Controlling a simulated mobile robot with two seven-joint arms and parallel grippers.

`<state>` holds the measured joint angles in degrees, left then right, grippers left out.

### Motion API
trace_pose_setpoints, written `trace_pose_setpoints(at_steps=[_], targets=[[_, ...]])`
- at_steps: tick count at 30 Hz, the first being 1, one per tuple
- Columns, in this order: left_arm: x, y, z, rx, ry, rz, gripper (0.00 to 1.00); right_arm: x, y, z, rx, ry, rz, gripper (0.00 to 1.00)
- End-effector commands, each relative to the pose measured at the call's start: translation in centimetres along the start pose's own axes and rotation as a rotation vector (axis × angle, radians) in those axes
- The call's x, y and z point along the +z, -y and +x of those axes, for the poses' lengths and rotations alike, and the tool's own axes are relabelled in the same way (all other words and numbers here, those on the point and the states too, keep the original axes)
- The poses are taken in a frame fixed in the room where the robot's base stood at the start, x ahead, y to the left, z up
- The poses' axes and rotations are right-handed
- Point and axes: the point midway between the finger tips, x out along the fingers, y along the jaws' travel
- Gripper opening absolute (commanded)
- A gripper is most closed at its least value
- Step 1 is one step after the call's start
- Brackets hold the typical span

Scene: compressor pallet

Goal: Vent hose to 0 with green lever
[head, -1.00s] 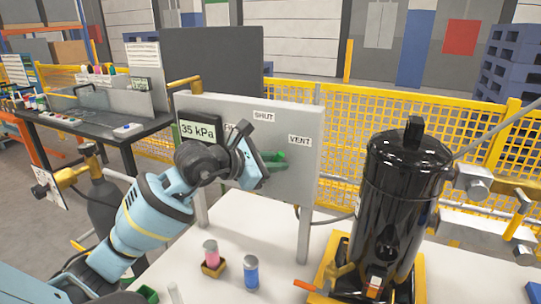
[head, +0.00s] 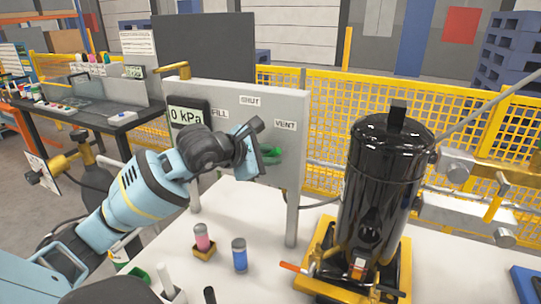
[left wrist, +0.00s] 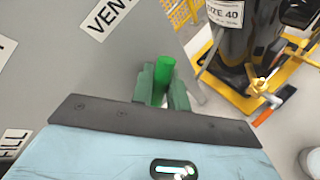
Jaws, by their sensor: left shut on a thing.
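The grey panel (head: 222,96) carries FILL, SHUT and VENT labels and a pressure display (head: 188,114) that reads 0 kPa. The green lever (head: 271,155) points right, below the VENT label (head: 285,125). My left gripper (head: 263,156) is at the lever in front of the panel. In the left wrist view the gripper (left wrist: 163,88) is shut on the green lever (left wrist: 164,70), with a finger on each side of it. The lever's pivot is hidden by my gripper in the head view. My right gripper is not in view.
A black tank (head: 383,185) in a yellow base stands right of the panel. A pink-filled jar (head: 203,238) and a blue jar (head: 240,254) stand on the white surface below. A yellow mesh fence (head: 330,110) runs behind. The white surface between panel and tank is mostly clear.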

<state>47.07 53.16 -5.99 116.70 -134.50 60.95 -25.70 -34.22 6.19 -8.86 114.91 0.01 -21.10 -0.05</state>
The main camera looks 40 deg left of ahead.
Motion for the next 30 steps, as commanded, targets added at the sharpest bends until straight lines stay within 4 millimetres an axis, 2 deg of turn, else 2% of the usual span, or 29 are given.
trace_pose_setpoints(at_steps=[3, 4, 8, 19, 30], targets=[[0.0, 0.1, 0.0, -0.002, 0.001, 0.000, 0.00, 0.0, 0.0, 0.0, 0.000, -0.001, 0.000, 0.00], [0.0, 0.1, 0.0, -0.002, 0.001, 0.000, 0.20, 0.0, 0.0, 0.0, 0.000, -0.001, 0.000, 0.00], [0.0, 0.1, 0.0, -0.002, 0.001, -0.001, 0.35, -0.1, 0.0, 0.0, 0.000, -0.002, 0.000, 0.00], [-0.1, 0.0, -0.6, 0.000, -0.001, -0.001, 0.35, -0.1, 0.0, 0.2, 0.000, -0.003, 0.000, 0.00], [-0.2, 0.2, -5.7, -0.002, -0.003, 0.000, 0.35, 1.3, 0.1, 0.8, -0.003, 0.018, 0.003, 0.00]])
